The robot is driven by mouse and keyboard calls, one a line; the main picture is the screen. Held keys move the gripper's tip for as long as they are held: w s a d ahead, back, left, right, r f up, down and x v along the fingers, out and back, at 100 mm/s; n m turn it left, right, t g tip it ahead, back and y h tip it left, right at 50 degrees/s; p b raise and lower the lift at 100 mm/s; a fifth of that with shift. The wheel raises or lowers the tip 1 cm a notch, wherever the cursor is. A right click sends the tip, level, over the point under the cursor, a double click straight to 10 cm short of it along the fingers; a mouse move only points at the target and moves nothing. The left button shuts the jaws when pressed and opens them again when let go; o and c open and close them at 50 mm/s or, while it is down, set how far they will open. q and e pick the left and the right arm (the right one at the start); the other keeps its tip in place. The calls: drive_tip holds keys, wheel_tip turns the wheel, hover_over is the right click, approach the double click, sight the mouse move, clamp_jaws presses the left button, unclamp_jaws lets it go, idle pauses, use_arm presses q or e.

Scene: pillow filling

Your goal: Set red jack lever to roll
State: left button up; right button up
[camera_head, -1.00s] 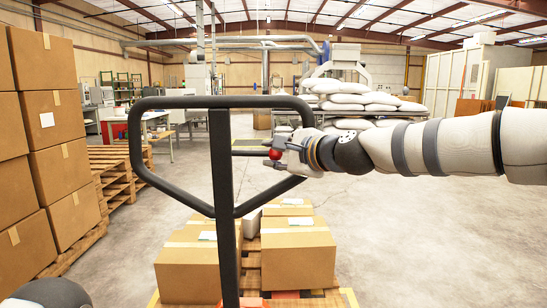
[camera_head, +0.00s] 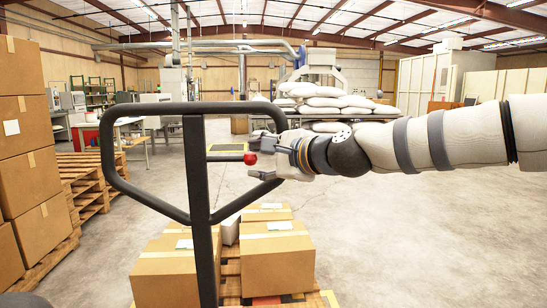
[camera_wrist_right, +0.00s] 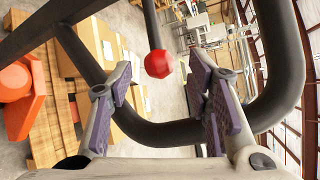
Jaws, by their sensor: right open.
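The red jack lever shows as a round red knob (camera_head: 250,159) inside the black loop handle (camera_head: 197,230) of the pallet jack, right of its upright post. In the right wrist view the red knob (camera_wrist_right: 158,64) sits at the end of a thin dark rod. My right gripper (camera_head: 262,158) reaches in from the right at the handle's right side. It is open. In the right wrist view its two padded fingers (camera_wrist_right: 161,78) stand on either side of the knob, with gaps on both sides. My left gripper is out of view.
The handle's black tube (camera_wrist_right: 278,95) curves close around my right gripper. Cardboard boxes (camera_head: 278,262) sit on the pallet beyond the handle. Stacked boxes (camera_head: 25,172) and wooden pallets (camera_head: 85,185) stand at the left. White sacks (camera_head: 325,101) lie farther back. The floor at right is clear.

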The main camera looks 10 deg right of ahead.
drive_tip(key=v, duration=0.8)
drive_tip(key=s+f+n+g+h, duration=0.15)
drive_tip(key=s+f, duration=0.35)
drive_tip(key=f, duration=0.7)
drive_tip(key=s+d+f+n+g+h, duration=0.1)
drive_tip(key=s+f+n+g, duration=0.2)
drive_tip(key=f, duration=0.9)
drive_tip(key=s+f+n+g+h, duration=0.15)
drive_tip(key=s+f, duration=0.45)
drive_tip(key=f, duration=0.6)
drive_tip(key=s+d+f+n+g+h, duration=0.1)
drive_tip(key=s+d+f+n+g, duration=0.15)
drive_tip(key=s+f, duration=0.45)
drive_tip(key=s+d+f+n+g+h, duration=0.1)
drive_tip(key=s+d+f+n+g, duration=0.2)
drive_tip(key=s, duration=0.8)
drive_tip(key=s+d+f+n+g+h, duration=0.15)
drive_tip(key=s+d+f, duration=0.3)
drive_tip(key=s, duration=0.45)
drive_tip(key=s+d+n+g+h, duration=0.1)
drive_tip(key=s+d+n+g, duration=0.1)
drive_tip(key=s, duration=0.8)
drive_tip(key=shift+s+d, duration=0.25)
drive_tip(key=shift+d, duration=0.55)
